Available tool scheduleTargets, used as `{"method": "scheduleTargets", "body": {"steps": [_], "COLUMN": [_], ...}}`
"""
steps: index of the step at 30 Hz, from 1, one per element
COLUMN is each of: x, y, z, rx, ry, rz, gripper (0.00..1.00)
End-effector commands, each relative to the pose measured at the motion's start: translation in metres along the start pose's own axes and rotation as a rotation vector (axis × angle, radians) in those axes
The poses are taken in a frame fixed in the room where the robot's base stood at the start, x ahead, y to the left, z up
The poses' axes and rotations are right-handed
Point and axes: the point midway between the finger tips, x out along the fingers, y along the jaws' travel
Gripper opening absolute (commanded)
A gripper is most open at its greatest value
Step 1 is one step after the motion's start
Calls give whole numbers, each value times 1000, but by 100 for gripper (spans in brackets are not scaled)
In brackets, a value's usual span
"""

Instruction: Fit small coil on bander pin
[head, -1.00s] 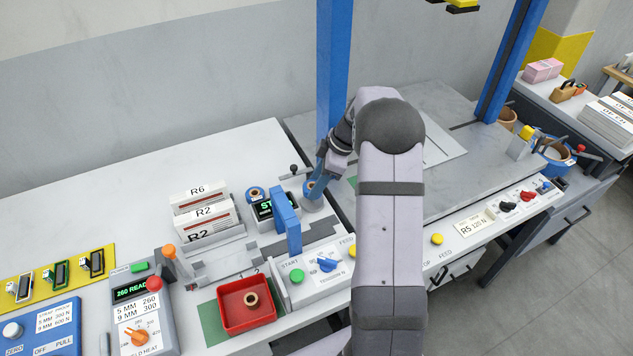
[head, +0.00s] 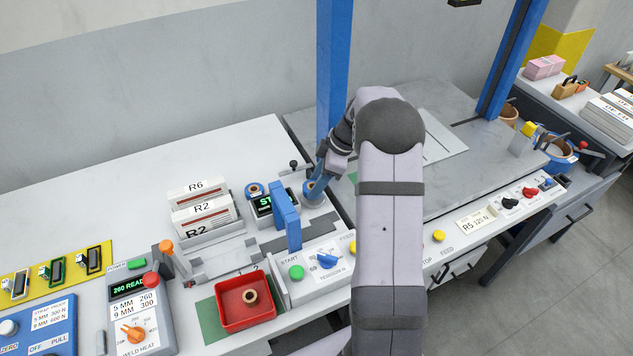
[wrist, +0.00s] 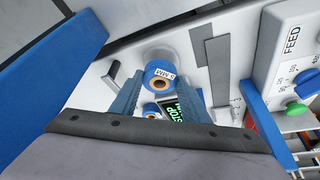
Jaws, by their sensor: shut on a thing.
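A small blue coil with an orange-brown core and a "5 MM" label (wrist: 160,74) sits between my fingers in the wrist view. My gripper (wrist: 161,84) is shut on it. In the head view the coil (head: 312,187) is at my fingertips (head: 318,184), over a grey round housing (head: 313,199) on the bander. The pin itself is hidden, so I cannot tell whether the coil is around it. A second blue coil (head: 254,190) stands left of it, behind the green-lit display (head: 264,206); it also shows in the wrist view (wrist: 151,109).
A blue upright arch (head: 287,215) stands just left of my gripper. A black-knobbed lever (head: 293,165) rises behind it. A red tray (head: 244,318) with a brown ring (head: 250,296) is at the front. A blue column (head: 333,60) is close behind.

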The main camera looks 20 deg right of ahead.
Motion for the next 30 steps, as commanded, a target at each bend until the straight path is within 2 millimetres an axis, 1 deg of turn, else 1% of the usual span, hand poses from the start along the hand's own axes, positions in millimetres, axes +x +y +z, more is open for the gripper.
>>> {"method": "scheduleTargets", "body": {"steps": [30], "x": [18], "y": [0], "z": [7], "rx": [0], "ry": [0], "rz": [0], "gripper": [18]}}
